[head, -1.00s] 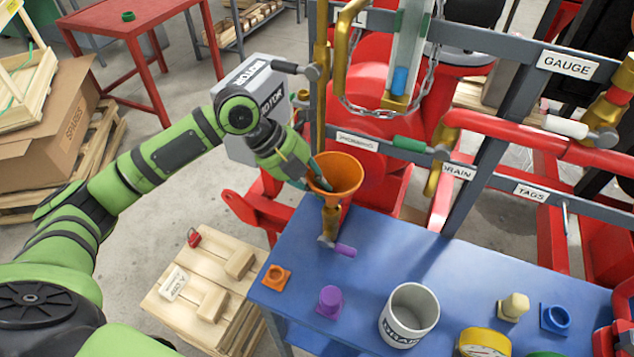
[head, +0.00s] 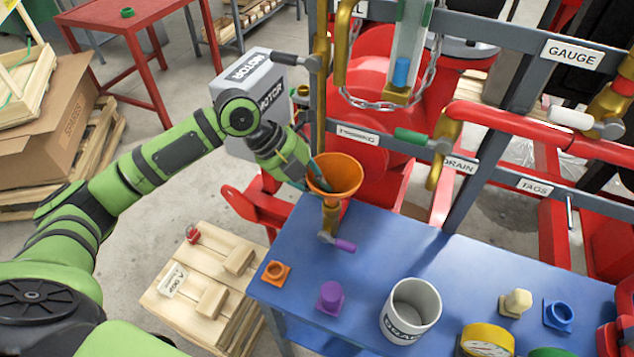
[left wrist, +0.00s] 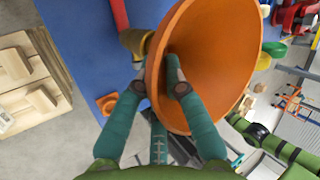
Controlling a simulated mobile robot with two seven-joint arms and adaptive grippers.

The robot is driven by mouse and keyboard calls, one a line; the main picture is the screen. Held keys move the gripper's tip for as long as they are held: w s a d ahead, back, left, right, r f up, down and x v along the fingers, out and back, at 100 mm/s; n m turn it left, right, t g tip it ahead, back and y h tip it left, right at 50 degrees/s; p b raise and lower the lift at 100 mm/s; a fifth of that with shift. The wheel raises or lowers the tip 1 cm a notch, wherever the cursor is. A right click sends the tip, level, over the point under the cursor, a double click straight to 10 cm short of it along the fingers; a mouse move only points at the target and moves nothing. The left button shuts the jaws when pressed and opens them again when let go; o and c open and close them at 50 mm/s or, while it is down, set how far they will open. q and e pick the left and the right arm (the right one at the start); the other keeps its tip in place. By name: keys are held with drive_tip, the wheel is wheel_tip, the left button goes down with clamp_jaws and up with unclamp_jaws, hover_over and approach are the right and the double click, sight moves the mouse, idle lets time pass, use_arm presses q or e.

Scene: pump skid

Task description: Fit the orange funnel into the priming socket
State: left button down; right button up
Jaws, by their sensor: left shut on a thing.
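The orange funnel (head: 342,174) is upright, its wide mouth facing up, directly over a brass fitting (head: 331,215) with a purple lever, which appears to be the priming socket. My left gripper (head: 314,178) is shut on the left side of the funnel. In the left wrist view the funnel (left wrist: 215,60) fills the upper right, with my left gripper (left wrist: 157,80) at its wall. Part of the brass fitting (left wrist: 136,42) shows beside the funnel there. The spout is hidden, so I cannot tell how deep it sits. My right gripper is not in view.
The blue bench (head: 370,250) carries an orange square piece (head: 276,273), a purple piece (head: 330,298) and a white drain bucket (head: 411,311). A grey frame with a PRIMING label (head: 357,134), brass pipes and a chain (head: 380,106) stands close behind the funnel.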

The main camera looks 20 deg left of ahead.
use_arm(q)
drive_tip(key=shift+f+b, duration=0.4)
drive_tip(key=shift+f, duration=0.3)
drive_tip(key=c, duration=1.2)
unclamp_jaws()
